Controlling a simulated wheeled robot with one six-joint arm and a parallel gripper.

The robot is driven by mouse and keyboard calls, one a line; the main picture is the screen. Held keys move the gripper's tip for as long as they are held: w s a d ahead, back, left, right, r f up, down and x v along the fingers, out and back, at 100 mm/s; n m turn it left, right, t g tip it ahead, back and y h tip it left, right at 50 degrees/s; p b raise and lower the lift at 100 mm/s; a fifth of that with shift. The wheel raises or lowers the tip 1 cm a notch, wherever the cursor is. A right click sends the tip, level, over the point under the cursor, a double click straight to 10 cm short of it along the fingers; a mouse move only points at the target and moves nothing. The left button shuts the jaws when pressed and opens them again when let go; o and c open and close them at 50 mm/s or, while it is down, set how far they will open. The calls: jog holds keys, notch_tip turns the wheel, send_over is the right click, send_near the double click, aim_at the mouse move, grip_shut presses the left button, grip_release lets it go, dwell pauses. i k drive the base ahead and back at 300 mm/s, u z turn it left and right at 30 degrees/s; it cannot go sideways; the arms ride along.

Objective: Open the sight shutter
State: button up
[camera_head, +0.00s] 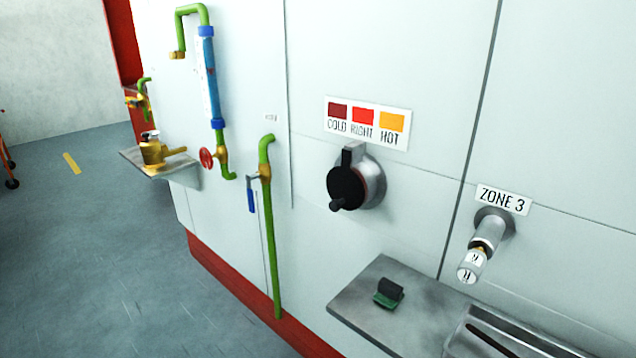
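The sight shutter (346,188) is a round black disc with a small black knob at its lower left edge. It sits in front of a short grey round port (374,182) on the pale wall panel and covers the port's face. A dark grey upright tab (353,153) stands at the top of the disc. My gripper is not in view.
A COLD RIGHT HOT colour sign (368,122) is above the port. At right, a fitting (487,236) juts out below the ZONE 3 label. Below are a metal shelf (365,312) with a green-and-black block (389,292) and a slotted metal box (510,335). Green pipes (267,230) run left.

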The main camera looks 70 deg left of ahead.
aim_at(346, 189)
jog(key=z, duration=0.15)
jog(key=k, duration=1.05)
jog(key=u, duration=1.7)
jog(key=i, duration=0.5)
jog(key=u, duration=0.05)
